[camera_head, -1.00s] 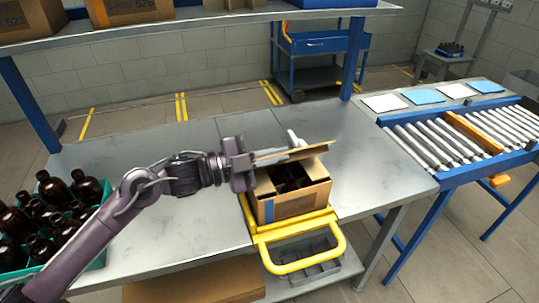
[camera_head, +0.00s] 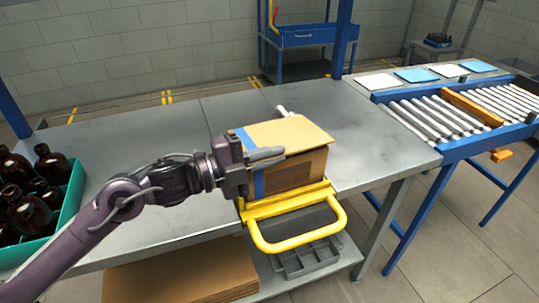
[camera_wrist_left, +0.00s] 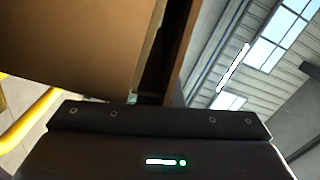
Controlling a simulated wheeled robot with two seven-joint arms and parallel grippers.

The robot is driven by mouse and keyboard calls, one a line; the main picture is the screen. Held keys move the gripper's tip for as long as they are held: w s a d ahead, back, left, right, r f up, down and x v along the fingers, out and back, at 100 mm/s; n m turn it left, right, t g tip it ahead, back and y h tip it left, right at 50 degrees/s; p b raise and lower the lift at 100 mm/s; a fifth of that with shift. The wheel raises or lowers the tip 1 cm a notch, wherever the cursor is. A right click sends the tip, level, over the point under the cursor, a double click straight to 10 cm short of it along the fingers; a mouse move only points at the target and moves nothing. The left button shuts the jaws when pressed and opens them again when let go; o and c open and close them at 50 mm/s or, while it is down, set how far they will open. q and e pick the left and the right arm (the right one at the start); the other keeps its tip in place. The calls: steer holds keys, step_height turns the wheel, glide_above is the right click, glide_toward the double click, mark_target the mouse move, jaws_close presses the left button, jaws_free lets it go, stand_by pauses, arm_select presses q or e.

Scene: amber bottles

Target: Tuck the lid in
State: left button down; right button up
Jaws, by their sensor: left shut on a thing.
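The cardboard box (camera_head: 298,172) stands on the bench in front of me, within a yellow-framed holder (camera_head: 290,208). Its lid (camera_head: 285,132) lies over the top and hides the inside; its right corner juts past the box and seems slightly raised. My left gripper (camera_head: 262,157) is at the box's left front, by the lid's edge, and is shut on the lid. In the left wrist view, brown cardboard (camera_wrist_left: 75,45) fills the upper left, with a dark gap and a thin cardboard edge beside it. The fingertips are hidden there. My right gripper is not in view.
A teal crate (camera_head: 72,205) of amber bottles (camera_head: 28,210) stands at the left. A pale rod (camera_head: 282,111) sticks up behind the box. A roller conveyor (camera_head: 450,115) stands at the right.

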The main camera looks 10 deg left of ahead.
arm_select(q)
steer(key=shift+f, duration=0.25)
steer(key=c, duration=1.6)
jaws_free()
steer(key=shift+r, duration=0.1)
